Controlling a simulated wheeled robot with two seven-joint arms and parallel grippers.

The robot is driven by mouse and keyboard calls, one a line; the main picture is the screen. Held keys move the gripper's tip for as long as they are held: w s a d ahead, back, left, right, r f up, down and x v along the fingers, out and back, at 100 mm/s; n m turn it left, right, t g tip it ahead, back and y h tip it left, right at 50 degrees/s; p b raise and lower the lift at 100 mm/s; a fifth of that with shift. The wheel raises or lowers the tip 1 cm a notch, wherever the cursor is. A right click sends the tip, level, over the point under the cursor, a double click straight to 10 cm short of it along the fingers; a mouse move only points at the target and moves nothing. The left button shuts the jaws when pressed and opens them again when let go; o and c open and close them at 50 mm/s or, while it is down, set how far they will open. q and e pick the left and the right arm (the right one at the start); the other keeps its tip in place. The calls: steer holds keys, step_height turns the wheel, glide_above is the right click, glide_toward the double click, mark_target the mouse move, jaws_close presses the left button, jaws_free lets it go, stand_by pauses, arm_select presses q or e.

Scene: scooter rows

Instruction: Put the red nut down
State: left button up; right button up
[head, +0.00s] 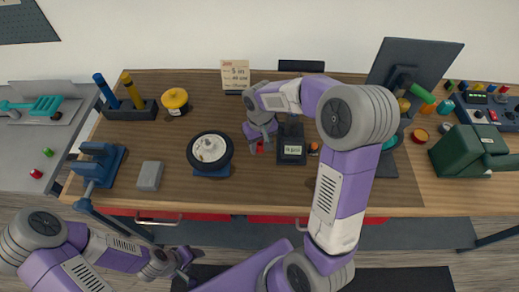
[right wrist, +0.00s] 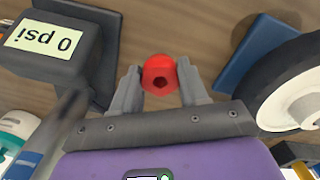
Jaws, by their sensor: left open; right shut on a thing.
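The red nut (right wrist: 159,75) is between the fingertips of my right gripper (right wrist: 160,92) in the right wrist view, with the wooden bench top behind it. In the head view the nut (head: 260,147) is a small red spot at the tips of my right gripper (head: 260,141), between the wheel and the gauge box. I cannot tell whether the nut touches the bench. My left gripper (head: 187,267) is open and empty, low in front of the bench's front edge.
The wheel (head: 210,149) on its blue stand is left of my right gripper; the black gauge box (head: 291,146), reading 0 psi, is right. A grey block (head: 149,176), blue vise (head: 99,164) and yellow pot (head: 175,100) stand further left. Bare wood lies in front.

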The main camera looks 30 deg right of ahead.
mark_target(260, 149)
steer(key=shift+f, duration=1.4)
steer(key=shift+f+b, duration=0.2)
steer(key=shift+b, duration=0.15)
steer(key=o, duration=1)
steer(key=shift+o, duration=0.2)
steer(key=shift+r, duration=0.15)
steer(key=shift+r, duration=0.25)
step_height(260, 149, up, 12)
steer(key=p, duration=0.3)
steer(key=shift+f, duration=0.15)
steer(key=shift+f, duration=0.1)
